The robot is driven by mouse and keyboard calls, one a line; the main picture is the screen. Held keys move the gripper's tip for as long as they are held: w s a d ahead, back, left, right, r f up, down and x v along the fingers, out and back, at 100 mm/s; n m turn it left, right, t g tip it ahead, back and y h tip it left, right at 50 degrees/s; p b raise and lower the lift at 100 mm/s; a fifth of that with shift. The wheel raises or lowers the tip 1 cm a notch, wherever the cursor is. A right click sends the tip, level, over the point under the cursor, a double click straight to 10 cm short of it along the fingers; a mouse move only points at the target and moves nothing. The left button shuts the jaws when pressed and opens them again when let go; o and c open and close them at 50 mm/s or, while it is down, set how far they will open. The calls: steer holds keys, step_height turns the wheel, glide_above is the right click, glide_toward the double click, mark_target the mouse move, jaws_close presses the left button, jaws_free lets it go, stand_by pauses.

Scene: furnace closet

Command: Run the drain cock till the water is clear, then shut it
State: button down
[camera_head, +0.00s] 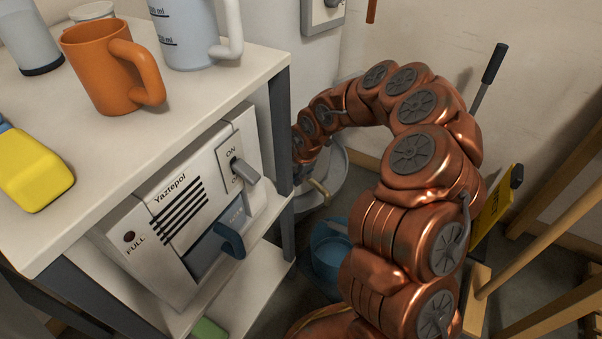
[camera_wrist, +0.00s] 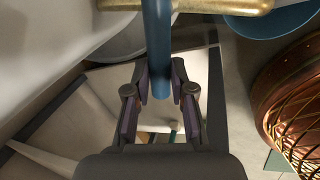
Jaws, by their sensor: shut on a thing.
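A brass drain cock (camera_head: 320,190) shows low by the white tank in the head view, partly covered by my arm. In the wrist view its brass body (camera_wrist: 205,5) crosses the top edge, and a blue lever (camera_wrist: 157,40) runs down from it. My gripper (camera_wrist: 160,85) has its two fingers on either side of the lever's end and is shut on it. In the head view the gripper is mostly hidden behind the cart's post. A blue bucket (camera_head: 330,252) stands on the floor below the cock; it also shows in the wrist view (camera_wrist: 262,24). I cannot make out running water or its clarity.
A white cart (camera_head: 200,110) stands close on the left, bearing an orange mug (camera_head: 105,65), a measuring jug (camera_head: 187,35) and a yellow item (camera_head: 35,170). A switched unit (camera_head: 180,215) sits on its lower shelf. Wooden bars (camera_head: 540,240) stand at right.

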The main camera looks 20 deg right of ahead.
steer(key=shift+r+p, duration=0.15)
steer(key=shift+p, duration=0.25)
steer(key=shift+s+d+n+y+p, duration=0.2)
steer(key=shift+n+p, duration=0.3)
steer(key=shift+p, duration=0.6)
steer(key=shift+s+d+n+y+p, duration=0.15)
steer(key=shift+n+p, duration=0.35)
steer(key=shift+p, duration=0.55)
steer(key=shift+s+d+n+p, duration=0.1)
steer(key=shift+n+p, duration=0.2)
steer(key=shift+p, duration=0.15)
steer(key=shift+s+d+n+g+b, duration=0.2)
steer(key=shift+s+d+n+b, duration=0.1)
steer(key=shift+n, duration=0.3)
steer(key=shift+s+d+n+g+b, duration=0.15)
steer(key=shift+d+n+g+b, duration=0.1)
steer(key=shift+n, duration=0.35)
steer(key=shift+a+y, duration=0.1)
steer(key=shift+y, duration=0.15)
steer(key=shift+f, duration=0.2)
